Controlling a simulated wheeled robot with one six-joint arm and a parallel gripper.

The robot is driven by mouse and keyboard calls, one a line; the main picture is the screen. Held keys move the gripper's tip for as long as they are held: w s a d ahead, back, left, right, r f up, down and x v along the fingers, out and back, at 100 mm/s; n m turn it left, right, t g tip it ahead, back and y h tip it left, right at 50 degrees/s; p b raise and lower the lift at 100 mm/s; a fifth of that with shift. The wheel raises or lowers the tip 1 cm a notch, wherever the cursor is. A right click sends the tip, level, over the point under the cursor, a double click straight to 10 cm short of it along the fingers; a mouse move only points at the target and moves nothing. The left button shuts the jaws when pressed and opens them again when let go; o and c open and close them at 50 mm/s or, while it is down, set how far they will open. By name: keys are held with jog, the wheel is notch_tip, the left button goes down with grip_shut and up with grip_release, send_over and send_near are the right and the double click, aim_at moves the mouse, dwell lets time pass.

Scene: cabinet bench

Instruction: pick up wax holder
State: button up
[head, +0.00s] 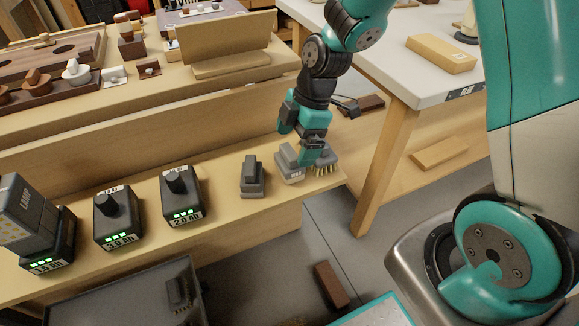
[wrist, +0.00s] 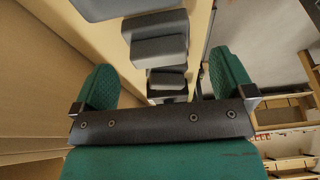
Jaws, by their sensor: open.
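No label marks the wax holder, so I cannot tell for certain which grey piece it is. A grey stepped block (head: 289,167) stands near the right end of the wooden shelf. My gripper (head: 309,160) points down right over this area and partly hides it. A similar grey block (head: 252,178) stands just to the left. In the wrist view, my gripper (wrist: 165,82) has its two green fingers wide apart with nothing held. Grey blocks (wrist: 160,48) show beyond and between the fingers; whether a finger touches one I cannot tell.
A brush with pale bristles (head: 326,168) sits close at the gripper's right, near the shelf end. Black battery packs (head: 181,196) with green lights stand to the left. A white table (head: 420,80) is behind right. A brown block (head: 331,285) lies on the floor.

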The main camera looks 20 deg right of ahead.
aim_at(287, 162)
jog(key=b+x, duration=0.1)
jog(key=x, duration=0.5)
jog(key=shift+w+a+f+b, duration=0.1)
jog(key=shift+f+b, duration=0.2)
jog(key=shift+c, duration=0.2)
jog(key=c, duration=0.9)
jog(key=shift+c, duration=0.2)
jog(key=shift+r, duration=0.1)
notch_tip(287, 162, up, 20)
jog(key=p, duration=0.5)
